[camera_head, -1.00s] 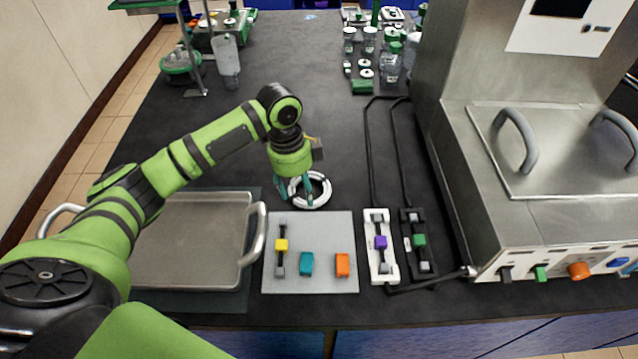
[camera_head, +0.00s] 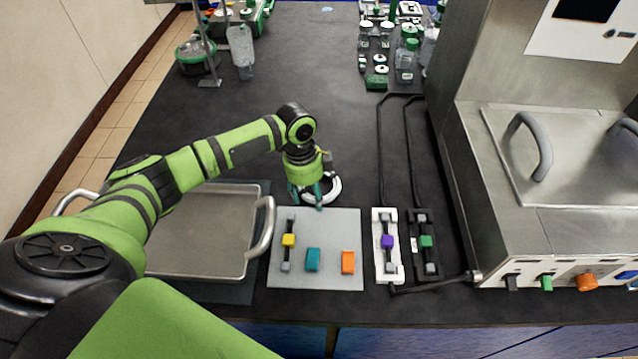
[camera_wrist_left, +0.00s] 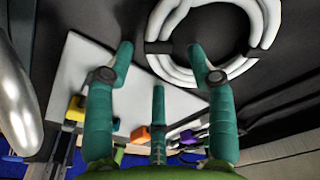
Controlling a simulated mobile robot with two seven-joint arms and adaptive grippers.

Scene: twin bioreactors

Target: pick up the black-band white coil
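The white coil (camera_head: 335,188) with black bands lies flat on the dark bench, just behind the grey mat (camera_head: 318,278). In the left wrist view the coil (camera_wrist_left: 270,25) fills the upper right, and a black band (camera_wrist_left: 160,47) shows on its left side. My left gripper (camera_head: 306,198) is over the coil's left side, pointing down. In the wrist view its teal fingers (camera_wrist_left: 160,52) are apart, with the banded stretch of coil between the two front tips. Contact cannot be told. The gripper hides part of the coil in the head view. My right gripper is not in view.
The mat holds yellow, teal and orange pieces. A steel tray (camera_head: 200,262) stands left. White (camera_head: 383,268) and black (camera_head: 430,268) holders, black tubing (camera_head: 411,150) and a steel machine (camera_head: 475,200) are right. Bottles (camera_head: 406,62) stand behind; the bench middle is clear.

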